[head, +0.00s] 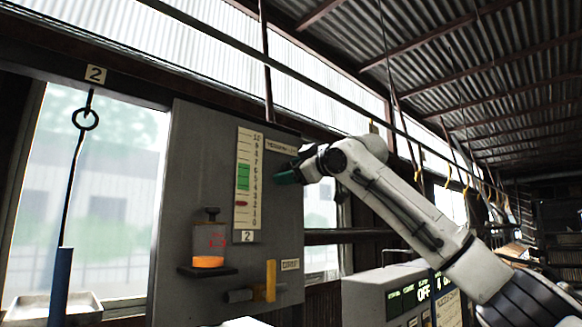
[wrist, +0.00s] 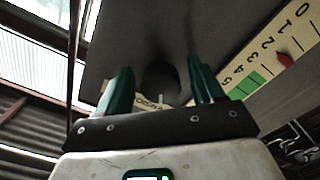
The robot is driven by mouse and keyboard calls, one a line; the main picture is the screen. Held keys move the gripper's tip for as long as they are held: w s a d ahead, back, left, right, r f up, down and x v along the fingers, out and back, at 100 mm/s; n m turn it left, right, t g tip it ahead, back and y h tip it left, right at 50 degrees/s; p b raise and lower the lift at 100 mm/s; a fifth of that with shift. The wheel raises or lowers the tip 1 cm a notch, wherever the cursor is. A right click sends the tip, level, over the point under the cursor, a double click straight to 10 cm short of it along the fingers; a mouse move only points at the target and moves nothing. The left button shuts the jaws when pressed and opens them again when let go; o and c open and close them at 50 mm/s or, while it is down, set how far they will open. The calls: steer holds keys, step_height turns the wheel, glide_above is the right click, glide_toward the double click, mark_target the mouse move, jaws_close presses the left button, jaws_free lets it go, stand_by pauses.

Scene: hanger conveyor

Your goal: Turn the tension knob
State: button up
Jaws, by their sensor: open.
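The tension knob (wrist: 161,80) is a dark round shape on the grey panel, seen between my fingers in the wrist view. In the head view my gripper hides it, below a small label plate (head: 281,146). My gripper (head: 284,178) is at the panel's upper right. Its two green fingers (wrist: 161,71) are open, one on each side of the knob. I cannot tell whether they touch it. A white scale (head: 247,150) numbered 0 to 10 has a green band (head: 243,177). Its red pointer (head: 242,204) is near 2, below the band.
The grey panel (head: 188,150) also carries a glass cup with orange liquid (head: 208,262) and a yellow lever (head: 270,281). A control box (head: 368,297) reading OFF stands at lower right.

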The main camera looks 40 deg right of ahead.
steer(key=c, duration=1)
steer(key=shift+w+m, duration=0.1)
steer(key=shift+m, duration=0.2)
steer(key=m+p, duration=0.1)
steer(key=m, duration=0.2)
steer(key=shift+a, duration=0.15)
steer(key=shift+m+p, duration=0.75)
steer(key=shift+m, duration=1.75)
